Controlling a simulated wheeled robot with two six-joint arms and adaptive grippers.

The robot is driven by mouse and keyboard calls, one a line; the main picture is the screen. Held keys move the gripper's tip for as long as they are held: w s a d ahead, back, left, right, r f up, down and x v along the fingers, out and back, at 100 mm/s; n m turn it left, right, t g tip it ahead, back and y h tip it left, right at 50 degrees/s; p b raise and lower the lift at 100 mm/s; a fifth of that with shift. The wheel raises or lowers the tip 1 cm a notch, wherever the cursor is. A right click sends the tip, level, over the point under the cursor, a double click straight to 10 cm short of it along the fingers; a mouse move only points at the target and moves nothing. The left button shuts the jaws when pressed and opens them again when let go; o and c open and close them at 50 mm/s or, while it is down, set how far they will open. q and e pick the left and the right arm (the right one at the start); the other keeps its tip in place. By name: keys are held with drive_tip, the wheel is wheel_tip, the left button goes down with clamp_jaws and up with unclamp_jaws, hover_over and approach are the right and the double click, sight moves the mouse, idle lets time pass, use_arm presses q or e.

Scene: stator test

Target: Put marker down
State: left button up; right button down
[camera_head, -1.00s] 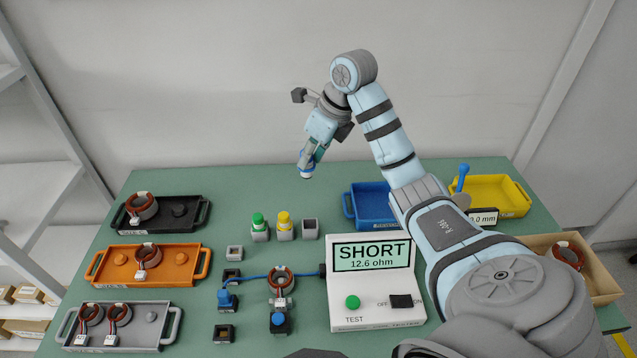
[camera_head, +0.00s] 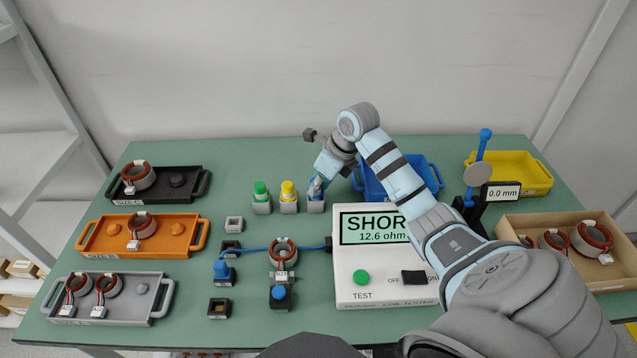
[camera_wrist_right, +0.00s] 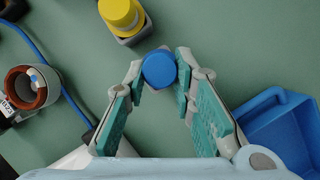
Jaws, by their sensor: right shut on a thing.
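The blue marker (camera_wrist_right: 160,69) is between the fingers of my right gripper (camera_wrist_right: 158,78), which is shut on it. In the wrist view its round blue top faces the camera. In the head view my right gripper (camera_head: 317,184) is directly at the right-hand grey holder (camera_head: 316,207), with the marker upright or nearly so. The marker's lower end is at the holder's mouth; I cannot tell how deep it sits. The green marker (camera_head: 260,188) and yellow marker (camera_head: 288,188) stand in the two holders to the left. My left gripper is not in view.
The coil tester (camera_head: 350,292) reads SHORT, 12.6 ohm, just in front of the holder. A blue tray (camera_head: 431,177) is right of the gripper. A wired stator (camera_head: 283,250) sits left of the tester. Coloured trays (camera_head: 95,237) line the left side.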

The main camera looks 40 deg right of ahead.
drive_tip(key=shift+f+b, duration=0.35)
drive_tip(key=shift+f, duration=0.1)
drive_tip(key=c, duration=1.3)
unclamp_jaws()
drive_tip(key=shift+c, duration=0.2)
drive_tip(key=shift+r, duration=0.1)
drive_tip(key=shift+r+p, duration=0.35)
drive_tip(key=shift+p, duration=0.05)
drive_tip(key=p+v, duration=0.1)
drive_tip(key=v, duration=1.1)
drive_tip(key=shift+w+r, duration=0.1)
